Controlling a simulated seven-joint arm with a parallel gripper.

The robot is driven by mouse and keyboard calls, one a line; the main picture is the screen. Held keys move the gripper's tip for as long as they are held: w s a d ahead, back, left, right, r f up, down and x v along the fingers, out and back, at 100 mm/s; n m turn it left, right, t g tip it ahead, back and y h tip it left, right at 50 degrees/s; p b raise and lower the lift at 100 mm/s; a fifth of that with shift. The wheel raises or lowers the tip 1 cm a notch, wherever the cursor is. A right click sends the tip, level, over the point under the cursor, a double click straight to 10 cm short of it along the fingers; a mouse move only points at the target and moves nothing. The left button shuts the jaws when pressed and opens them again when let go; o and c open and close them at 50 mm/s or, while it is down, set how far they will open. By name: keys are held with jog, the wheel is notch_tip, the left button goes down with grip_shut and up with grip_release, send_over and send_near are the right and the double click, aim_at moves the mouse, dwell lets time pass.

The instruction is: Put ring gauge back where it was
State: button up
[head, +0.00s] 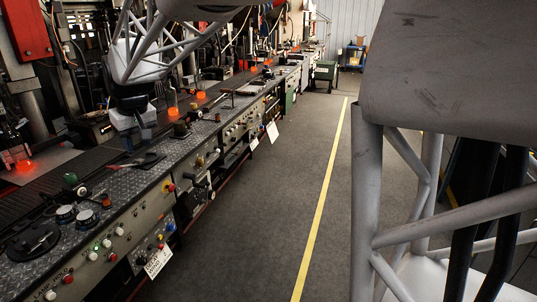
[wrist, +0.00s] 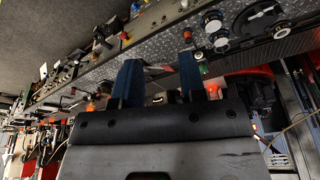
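My gripper (head: 145,134) hangs above the bench on the left in the head view, over a red-handled tool (head: 138,161) lying on the bench top. In the wrist view its two blue fingers (wrist: 160,62) stand apart with nothing visibly held between them. I cannot tell for sure which thing is the ring gauge. Two small round pieces with pale rims, one (head: 66,213) beside the other (head: 85,217), sit on the near bench top. They also show at the upper right of the wrist view, as a first round piece (wrist: 211,20) and a second (wrist: 219,39).
A black disc with a handle (head: 33,242) lies at the near end of the bench (head: 115,190). Knobs and buttons line the bench front, and a white tag (head: 158,260) hangs there. Glowing orange parts (head: 172,111) stand behind. The floor aisle (head: 270,200) is clear.

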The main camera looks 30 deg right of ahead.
jog(key=s+d+f+m, duration=0.1)
jog(key=s+d, duration=0.5)
jog(key=s, duration=0.4)
jog(key=s+d+f+m, duration=0.1)
jog(key=s+d, duration=0.5)
jog(key=s, duration=0.4)
jog(key=s+d+f+m, duration=0.1)
jog(key=s+d+f, duration=0.2)
jog(key=s, duration=0.6)
jog(key=s+d+f+m+h, duration=0.1)
jog(key=s+d+f, duration=0.2)
jog(key=s, duration=0.6)
jog(key=shift+s+f+m, duration=0.25)
jog(key=shift+f+m, duration=0.05)
jog(key=shift+f, duration=0.35)
